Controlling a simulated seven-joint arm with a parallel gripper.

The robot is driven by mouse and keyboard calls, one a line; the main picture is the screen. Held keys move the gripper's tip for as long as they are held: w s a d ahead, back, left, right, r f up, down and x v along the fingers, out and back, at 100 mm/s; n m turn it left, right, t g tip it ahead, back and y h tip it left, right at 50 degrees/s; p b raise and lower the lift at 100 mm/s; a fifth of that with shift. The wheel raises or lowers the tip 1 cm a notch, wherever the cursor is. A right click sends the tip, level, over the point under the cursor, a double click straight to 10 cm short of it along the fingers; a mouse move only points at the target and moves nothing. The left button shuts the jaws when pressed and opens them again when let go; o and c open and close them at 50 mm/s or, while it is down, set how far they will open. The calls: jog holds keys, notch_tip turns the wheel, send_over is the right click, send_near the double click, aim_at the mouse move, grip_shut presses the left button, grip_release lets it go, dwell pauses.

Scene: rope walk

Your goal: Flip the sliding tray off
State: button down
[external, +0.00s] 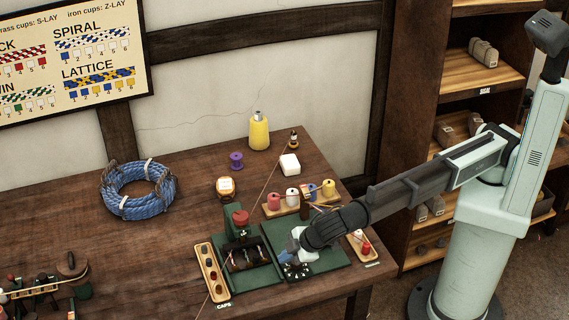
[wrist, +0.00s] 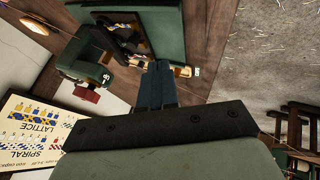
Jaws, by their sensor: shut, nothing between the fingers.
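A green machine (external: 240,232) with a red knob stands near the table's front edge. A dark open tray (external: 249,262) with small coloured pieces sits in its lower front; this may be the sliding tray, but I cannot tell which way it is set. The machine shows upper left in the wrist view (wrist: 82,58). My gripper (external: 285,258) is just right of the tray, low over a dark panel (external: 297,271) with small round parts on a green board. Its blue fingers are together and empty, also in the wrist view (wrist: 157,72). Contact with anything is unclear.
A wooden caps rack (external: 212,273) lies left of the machine. A spool rack (external: 276,208) stands behind the board, and another small rack (external: 362,245) lies to its right. A blue rope coil (external: 138,190) lies at the back left. The table between coil and machine is clear.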

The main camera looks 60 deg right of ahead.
jog(key=shift+v, duration=0.85)
